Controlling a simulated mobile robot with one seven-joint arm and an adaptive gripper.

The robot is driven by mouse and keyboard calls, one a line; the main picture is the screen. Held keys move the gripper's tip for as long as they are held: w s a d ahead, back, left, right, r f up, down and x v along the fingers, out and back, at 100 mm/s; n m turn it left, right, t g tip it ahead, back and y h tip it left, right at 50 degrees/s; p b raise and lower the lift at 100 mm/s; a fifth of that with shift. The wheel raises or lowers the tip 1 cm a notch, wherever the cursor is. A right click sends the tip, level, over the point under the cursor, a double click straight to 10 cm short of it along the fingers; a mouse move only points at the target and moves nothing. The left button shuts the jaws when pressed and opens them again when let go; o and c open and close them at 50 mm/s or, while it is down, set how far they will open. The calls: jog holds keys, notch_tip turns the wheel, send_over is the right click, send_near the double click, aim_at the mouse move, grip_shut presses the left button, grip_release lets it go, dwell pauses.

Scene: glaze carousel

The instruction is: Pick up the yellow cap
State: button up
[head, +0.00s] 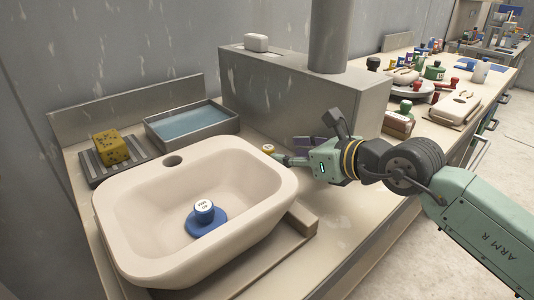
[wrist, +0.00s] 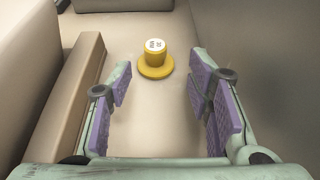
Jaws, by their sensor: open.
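The yellow cap (wrist: 154,62) stands upright on the counter in the wrist view, with a wide round flange at its base and a white label with dark marks on top. In the head view only a small part of the yellow cap (head: 268,149) shows, just behind the basin's right rim. My gripper (wrist: 160,86) is open and empty, with its purple-padded fingers spread. The cap lies ahead of the fingertips, roughly between their lines, and nothing touches it. In the head view my gripper (head: 290,158) is low over the counter, right of the basin.
A cream basin (head: 125,225) holds a blue cap (head: 205,213). A grey box (head: 265,85) rises behind my gripper, and its wall flanks the cap on the right in the wrist view. A yellow sponge (head: 110,147) and a water tray (head: 150,132) are at back left.

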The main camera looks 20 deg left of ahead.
aim_at(272, 149)
jog(key=x, duration=0.2)
jog(key=p+x, duration=0.1)
jog(key=x, duration=0.3)
jog(key=shift+s+a+r, duration=0.15)
jog(key=shift+a+r, duration=0.15)
jog(key=shift+c, duration=0.5)
grip_shut()
